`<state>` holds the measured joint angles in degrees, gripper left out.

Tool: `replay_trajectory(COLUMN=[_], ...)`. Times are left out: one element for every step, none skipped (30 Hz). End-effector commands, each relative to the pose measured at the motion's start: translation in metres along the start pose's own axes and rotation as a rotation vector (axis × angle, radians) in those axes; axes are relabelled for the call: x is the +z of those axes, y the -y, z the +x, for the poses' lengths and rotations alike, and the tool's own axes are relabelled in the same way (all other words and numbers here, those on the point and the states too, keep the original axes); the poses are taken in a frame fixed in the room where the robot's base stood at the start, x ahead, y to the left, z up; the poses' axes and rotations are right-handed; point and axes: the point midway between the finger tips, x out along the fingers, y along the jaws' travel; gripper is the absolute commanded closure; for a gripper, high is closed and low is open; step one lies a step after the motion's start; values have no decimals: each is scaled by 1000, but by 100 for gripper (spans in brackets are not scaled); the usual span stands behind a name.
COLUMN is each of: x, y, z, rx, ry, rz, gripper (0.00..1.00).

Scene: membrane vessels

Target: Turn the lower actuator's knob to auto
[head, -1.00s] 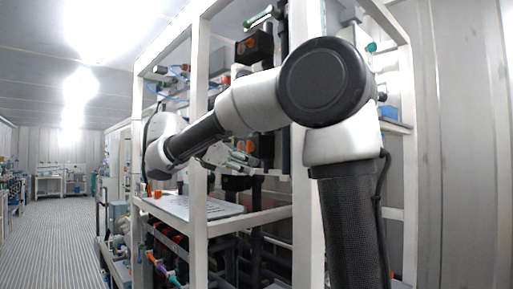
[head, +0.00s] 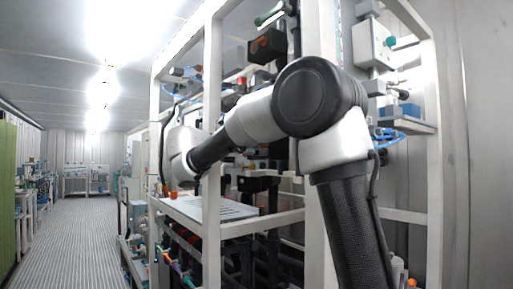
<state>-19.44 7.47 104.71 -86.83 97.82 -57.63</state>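Two dark actuators are mounted on the pipework inside the white frame. The upper actuator (head: 267,45) is a black box with an orange knob (head: 262,41), in plain view above my arm. The lower actuator is mostly hidden behind my forearm, and its knob does not show. My arm reaches left across the frame and bends inward at the wrist (head: 181,155). My gripper is beyond the wrist, largely hidden by the frame post and my forearm. I cannot make out its fingers, or whether it touches the lower actuator.
White frame posts (head: 212,120) stand close to my arm. A shelf with a grey panel (head: 207,207) lies below the wrist, a small orange piece (head: 173,195) at its left. A grey box (head: 374,44) hangs at the right. The aisle (head: 80,235) at left is clear.

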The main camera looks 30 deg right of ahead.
Motion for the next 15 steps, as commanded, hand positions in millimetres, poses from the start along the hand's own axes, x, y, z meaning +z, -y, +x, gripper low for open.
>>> replay_trajectory(x=[0,0,0,0,0,0,0,0,0,0,0,0,0,0,0], y=[0,0,0,0,0,0,0,0,0,0,0,0,0,0,0], z=[0,0,0,0,0,0,0,0,0,0,0,0,0,0,0], rx=[0,0,0,0,0,0,0,0,0,0,0,0,1,1,1], ry=[0,0,0,0,0,0,0,0,0,-1,-1,-1,-1,-1,-1], rz=[0,0,0,0,0,0,0,0,0,0,0,0,0,0,1], gripper=[68,68,68,70,75,82,88,93,100,100,100,100,100,100,100])
